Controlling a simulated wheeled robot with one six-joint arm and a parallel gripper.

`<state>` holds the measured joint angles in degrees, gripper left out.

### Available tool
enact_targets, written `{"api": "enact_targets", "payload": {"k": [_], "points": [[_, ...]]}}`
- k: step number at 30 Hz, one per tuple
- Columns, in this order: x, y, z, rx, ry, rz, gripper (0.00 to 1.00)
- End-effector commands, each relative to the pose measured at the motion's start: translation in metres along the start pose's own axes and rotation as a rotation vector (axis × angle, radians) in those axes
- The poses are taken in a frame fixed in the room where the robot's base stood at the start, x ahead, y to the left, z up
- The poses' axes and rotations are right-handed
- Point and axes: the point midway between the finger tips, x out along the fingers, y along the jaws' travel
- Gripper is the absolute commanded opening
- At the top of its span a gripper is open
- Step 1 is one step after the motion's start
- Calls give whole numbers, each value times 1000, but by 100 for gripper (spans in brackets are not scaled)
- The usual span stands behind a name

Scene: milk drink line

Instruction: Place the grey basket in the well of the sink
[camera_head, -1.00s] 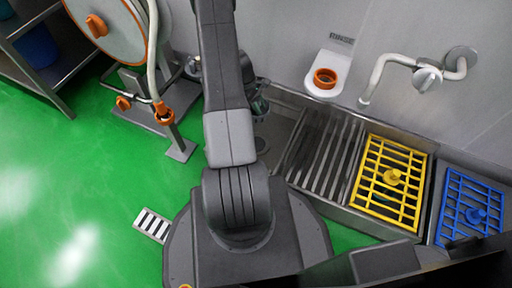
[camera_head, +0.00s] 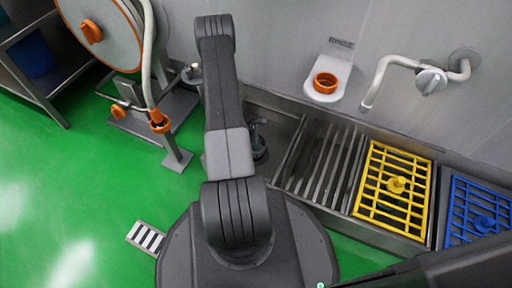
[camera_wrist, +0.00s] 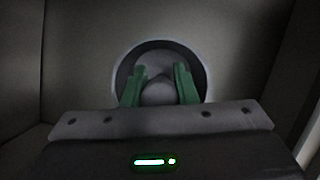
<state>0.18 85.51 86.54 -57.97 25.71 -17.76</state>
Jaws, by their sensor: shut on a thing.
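In the wrist view my gripper (camera_wrist: 161,77) has green fingers shut on the grey knob of the grey basket (camera_wrist: 157,92). The basket's round pale rim shows around the fingers, with a dark inside. Grey metal walls and floor of the sink (camera_wrist: 245,45) surround it. I cannot tell whether the basket touches the sink floor. In the head view the sink (camera_head: 279,130) is the metal basin left of the ribbed drainer. My gripper (camera_head: 258,142) is partly hidden there behind my arm, low at the basin's left part. The basket is hidden in that view.
A ribbed metal drainer (camera_head: 320,160), a yellow grid (camera_head: 393,190) and a blue grid (camera_head: 478,210) lie to the right. An orange-ringed rinse fitting (camera_head: 326,84) and a pale tap (camera_head: 385,70) are on the wall. A hose stand (camera_head: 160,122) stands at left.

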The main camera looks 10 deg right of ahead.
Motion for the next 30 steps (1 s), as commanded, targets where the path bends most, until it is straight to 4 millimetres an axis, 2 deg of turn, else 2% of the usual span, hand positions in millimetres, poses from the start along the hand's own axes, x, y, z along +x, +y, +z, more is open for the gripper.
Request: {"api": "enact_targets", "payload": {"k": [3, 5, 16, 17, 20, 30], "points": [[21, -1, -8, -1, -1, -3, 0], [26, -1, -11, -1, 0, -2, 0], [29, -1, -12, -1, 0, -1, 0], [29, 0, -12, -1, 0, -1, 29], [28, 0, -12, 0, 0, -1, 47], [25, 0, -10, 0, 0, 0, 47]]}}
